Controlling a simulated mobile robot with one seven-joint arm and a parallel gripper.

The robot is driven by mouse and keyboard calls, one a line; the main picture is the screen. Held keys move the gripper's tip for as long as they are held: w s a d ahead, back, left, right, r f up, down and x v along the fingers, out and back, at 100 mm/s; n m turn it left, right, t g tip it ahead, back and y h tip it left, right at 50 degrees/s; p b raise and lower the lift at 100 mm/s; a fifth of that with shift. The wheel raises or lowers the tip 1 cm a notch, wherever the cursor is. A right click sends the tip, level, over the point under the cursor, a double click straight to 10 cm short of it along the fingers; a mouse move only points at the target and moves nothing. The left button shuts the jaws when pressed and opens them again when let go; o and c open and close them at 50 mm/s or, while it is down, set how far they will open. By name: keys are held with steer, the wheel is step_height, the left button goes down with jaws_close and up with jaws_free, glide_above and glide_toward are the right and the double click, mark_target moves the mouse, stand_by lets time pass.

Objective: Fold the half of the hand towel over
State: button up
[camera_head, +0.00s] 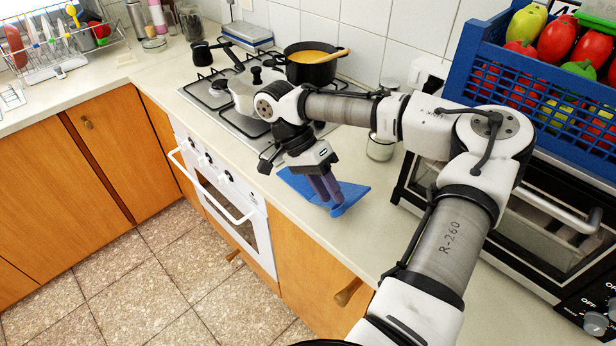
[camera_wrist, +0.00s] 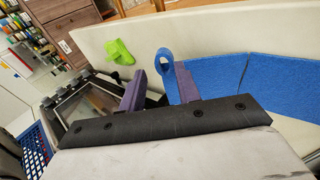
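The blue hand towel (camera_head: 352,192) lies on the counter between the stove and the toaster oven. It also shows in the wrist view (camera_wrist: 220,80), with a dark crease line across it and a curled loop at its near left edge. My gripper (camera_head: 328,196) is low over the towel and points down. In the wrist view my gripper (camera_wrist: 160,92) has its two purple fingers apart. The curled loop stands at the right finger, which partly hides it. I cannot tell whether they touch. Nothing is clearly clamped between the fingers. My gripper hides the towel's middle in the head view.
A stove (camera_head: 225,105) with a black pot (camera_head: 312,70) and spoon is beyond the towel. A glass jar (camera_head: 380,148) stands behind it. A toaster oven (camera_head: 545,235) with a blue crate (camera_head: 465,70) on top is at right. The counter's front edge is close.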

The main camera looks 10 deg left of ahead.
steer(key=s+a+r, duration=0.2)
steer(key=a+r, duration=0.1)
steer(key=r, duration=0.2)
steer(key=shift+s+a+r, duration=0.25)
stand_by(0.8)
stand_by(0.4)
